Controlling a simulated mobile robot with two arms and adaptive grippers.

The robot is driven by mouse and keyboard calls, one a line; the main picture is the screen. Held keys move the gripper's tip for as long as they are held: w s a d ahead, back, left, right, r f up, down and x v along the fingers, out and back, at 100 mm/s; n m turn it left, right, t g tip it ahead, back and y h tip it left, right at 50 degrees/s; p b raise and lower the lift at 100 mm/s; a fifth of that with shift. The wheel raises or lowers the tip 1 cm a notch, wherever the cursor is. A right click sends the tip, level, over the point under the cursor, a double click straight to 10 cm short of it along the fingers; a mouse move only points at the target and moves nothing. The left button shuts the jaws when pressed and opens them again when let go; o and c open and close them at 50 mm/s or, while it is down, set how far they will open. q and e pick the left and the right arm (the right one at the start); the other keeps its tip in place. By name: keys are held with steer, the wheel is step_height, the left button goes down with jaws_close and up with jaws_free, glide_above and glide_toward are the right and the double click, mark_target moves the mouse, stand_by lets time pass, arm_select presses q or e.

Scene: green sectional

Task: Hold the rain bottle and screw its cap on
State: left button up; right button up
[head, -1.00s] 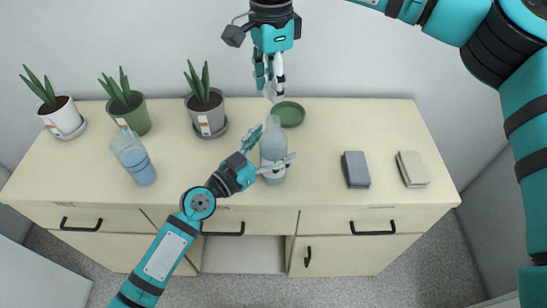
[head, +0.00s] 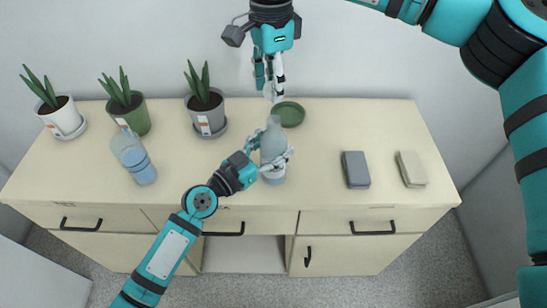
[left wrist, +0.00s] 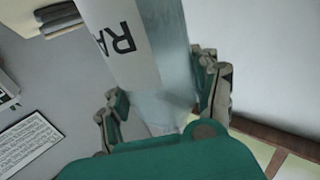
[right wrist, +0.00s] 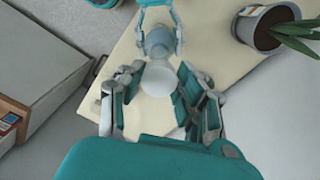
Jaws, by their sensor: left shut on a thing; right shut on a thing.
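The rain bottle (head: 273,173), pale and translucent, stands upright near the cabinet top's front edge. Its label reads "RA" in the left wrist view (left wrist: 128,45). My left gripper (head: 271,150) is shut around the bottle's body. My right gripper (head: 269,86) is above and behind the bottle, pointing down. In the right wrist view, my right gripper (right wrist: 167,92) is shut on a pale round piece, seemingly the cap (right wrist: 158,78). The cap looks apart from the bottle, whose neck is partly hidden by it there.
A blue bottle (head: 134,158) stands to the left. Several potted plants (head: 207,108) line the back left. A green saucer (head: 289,114) lies behind the rain bottle. A dark grey block (head: 355,169) and a beige block (head: 411,168) lie right, with clear surface around them.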

mark_target(272, 120)
steer(key=shift+f, duration=2.5)
steer(key=shift+f, duration=0.85)
steer(key=shift+f, duration=0.6)
